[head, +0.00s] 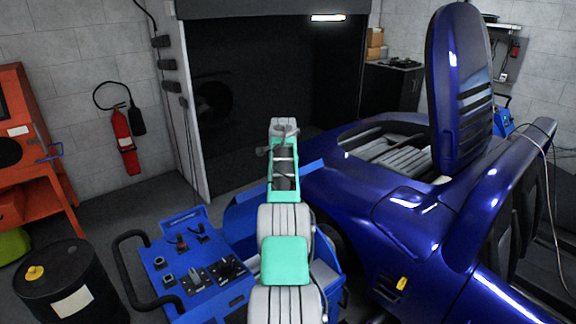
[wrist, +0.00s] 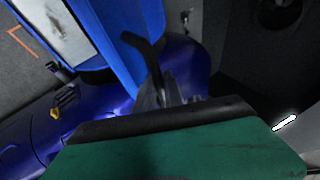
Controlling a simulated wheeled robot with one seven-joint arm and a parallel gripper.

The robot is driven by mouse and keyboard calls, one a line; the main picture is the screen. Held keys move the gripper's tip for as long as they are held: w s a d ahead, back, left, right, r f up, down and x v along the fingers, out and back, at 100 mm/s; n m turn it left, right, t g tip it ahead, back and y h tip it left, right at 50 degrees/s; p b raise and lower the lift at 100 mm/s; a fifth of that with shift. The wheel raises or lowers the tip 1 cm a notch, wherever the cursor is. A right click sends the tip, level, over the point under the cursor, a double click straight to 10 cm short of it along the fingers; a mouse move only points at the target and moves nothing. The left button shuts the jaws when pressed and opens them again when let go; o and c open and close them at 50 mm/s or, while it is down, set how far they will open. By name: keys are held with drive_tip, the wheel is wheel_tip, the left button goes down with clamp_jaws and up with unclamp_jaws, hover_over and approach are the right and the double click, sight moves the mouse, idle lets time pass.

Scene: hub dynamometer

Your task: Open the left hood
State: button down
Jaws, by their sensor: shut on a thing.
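A glossy dark blue hood panel (head: 462,90) stands raised, nearly upright, on the dark blue car (head: 345,200) at the right in the head view. In front of it is an open bay (head: 395,155) with grey ribbed parts inside. My gripper (head: 284,128) is at the end of my outstretched arm, left of the open bay and well apart from the raised panel. In the wrist view, my gripper (wrist: 155,55) shows dark narrow fingers closed together in front of a bright blue surface (wrist: 112,55). What they hold is too dark to make out.
A blue control console (head: 195,265) with a black rail stands below left of my arm. A black drum (head: 72,285), an orange cabinet (head: 35,150) and a fire extinguisher (head: 124,140) are at the left. A dark recess (head: 270,80) lies behind my arm.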

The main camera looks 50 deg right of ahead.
drive_tip(key=shift+w, duration=0.25)
drive_tip(key=shift+d, duration=0.1)
drive_tip(key=c, duration=1.5)
unclamp_jaws()
drive_tip(key=shift+o, duration=0.2)
drive_tip(key=shift+r, duration=0.15)
